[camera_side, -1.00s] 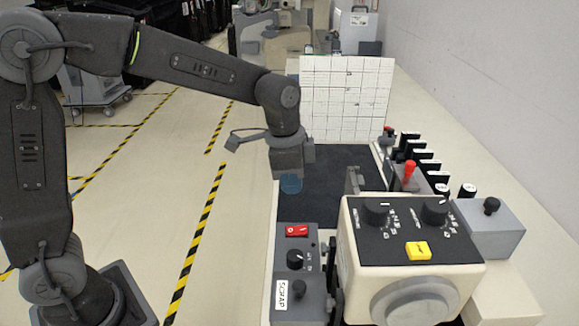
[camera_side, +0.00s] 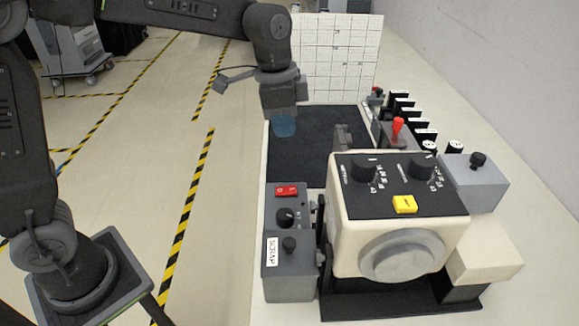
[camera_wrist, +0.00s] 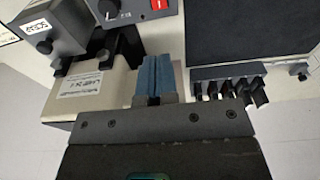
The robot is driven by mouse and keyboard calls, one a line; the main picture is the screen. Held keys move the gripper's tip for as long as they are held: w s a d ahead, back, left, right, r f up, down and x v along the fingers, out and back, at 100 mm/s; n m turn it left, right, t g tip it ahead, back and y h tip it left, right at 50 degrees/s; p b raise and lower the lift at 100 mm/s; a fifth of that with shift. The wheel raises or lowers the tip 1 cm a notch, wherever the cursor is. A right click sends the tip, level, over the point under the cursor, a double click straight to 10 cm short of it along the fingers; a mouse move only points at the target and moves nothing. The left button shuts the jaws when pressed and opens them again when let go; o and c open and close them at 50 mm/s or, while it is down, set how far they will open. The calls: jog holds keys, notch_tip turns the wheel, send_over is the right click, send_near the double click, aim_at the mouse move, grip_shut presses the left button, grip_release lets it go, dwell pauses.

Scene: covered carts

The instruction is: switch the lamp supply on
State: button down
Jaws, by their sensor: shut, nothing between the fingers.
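I cannot tell which side of the rocker is pressed. In the wrist view the rocker (camera_wrist: 160,5) shows at the top edge, partly cut off. A cream unit (camera_side: 345,235) stands right of the grey box; in the wrist view a cream body (camera_wrist: 90,100) bears a label too small to read surely. My gripper (camera_side: 285,126) has blue fingers shut with nothing between them, in the air over the dark mat, behind the rocker and apart from it.
The cream unit's top has two black knobs and a yellow button (camera_side: 404,204). A red-handled lever (camera_side: 397,128) and a row of black clips (camera_side: 418,125) stand on the right. A white gridded board (camera_side: 335,60) stands behind the mat (camera_side: 315,150).

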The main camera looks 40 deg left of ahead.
aim_at(294, 188)
jog(key=f, duration=0.9)
jog(key=w+d+f, duration=0.1)
jog(key=f, duration=0.4)
jog(key=shift+w+d, duration=0.1)
